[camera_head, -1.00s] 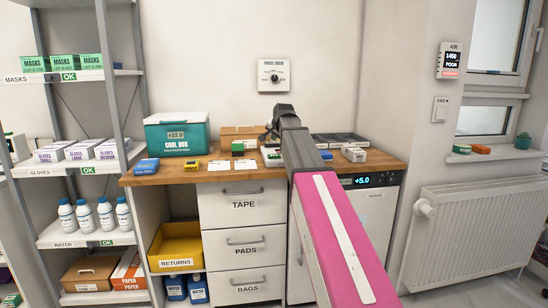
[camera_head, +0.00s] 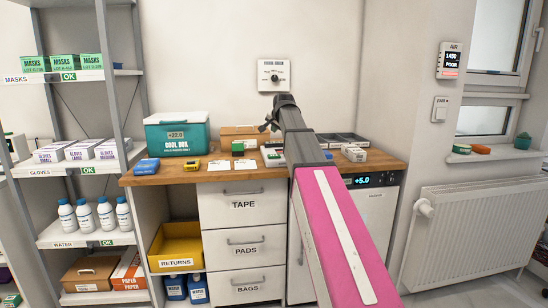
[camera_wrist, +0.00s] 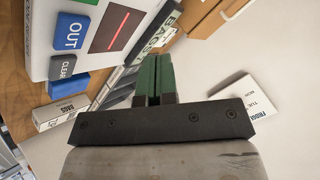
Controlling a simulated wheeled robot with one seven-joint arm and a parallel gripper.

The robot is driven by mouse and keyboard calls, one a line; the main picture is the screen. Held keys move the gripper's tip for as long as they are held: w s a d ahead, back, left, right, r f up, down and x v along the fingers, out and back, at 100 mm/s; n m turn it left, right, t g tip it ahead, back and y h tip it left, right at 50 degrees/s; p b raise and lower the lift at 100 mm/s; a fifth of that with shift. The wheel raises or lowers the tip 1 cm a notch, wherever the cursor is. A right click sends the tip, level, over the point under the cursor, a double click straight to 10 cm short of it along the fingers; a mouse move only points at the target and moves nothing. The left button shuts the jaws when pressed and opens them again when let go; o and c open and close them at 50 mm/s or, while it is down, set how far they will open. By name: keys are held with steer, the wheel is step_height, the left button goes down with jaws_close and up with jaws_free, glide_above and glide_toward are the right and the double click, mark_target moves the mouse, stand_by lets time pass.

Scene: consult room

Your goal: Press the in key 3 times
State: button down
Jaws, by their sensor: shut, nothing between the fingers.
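In the wrist view a white device (camera_wrist: 95,12) shows at the upper left, with a blue OUT key (camera_wrist: 69,31), a grey CLEAR key (camera_wrist: 67,66) and a dark display (camera_wrist: 115,28) with a red line. No key marked IN can be read in either view. My gripper (camera_wrist: 153,60) has green fingers that lie together, with nothing visible between them. The device lies to the left of the fingers in that picture. In the head view my gripper (camera_head: 267,127) is over the back of the wooden counter (camera_head: 180,180); my arm hides part of the counter.
On the counter are a teal cool box (camera_head: 178,133), a yellow device (camera_head: 190,165), a brown box (camera_head: 240,131), white cards (camera_head: 248,165) and a grey tray (camera_head: 342,138). A wall dial (camera_head: 274,75) is behind my gripper. Shelves stand left, a radiator (camera_head: 475,220) right.

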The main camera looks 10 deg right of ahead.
steer(key=shift+f, duration=4.4)
steer(key=shift+f, duration=0.2)
steer(key=shift+f, duration=0.2)
steer(key=shift+f, duration=0.5)
steer(key=shift+r, duration=0.9)
steer(key=shift+r, duration=2.5)
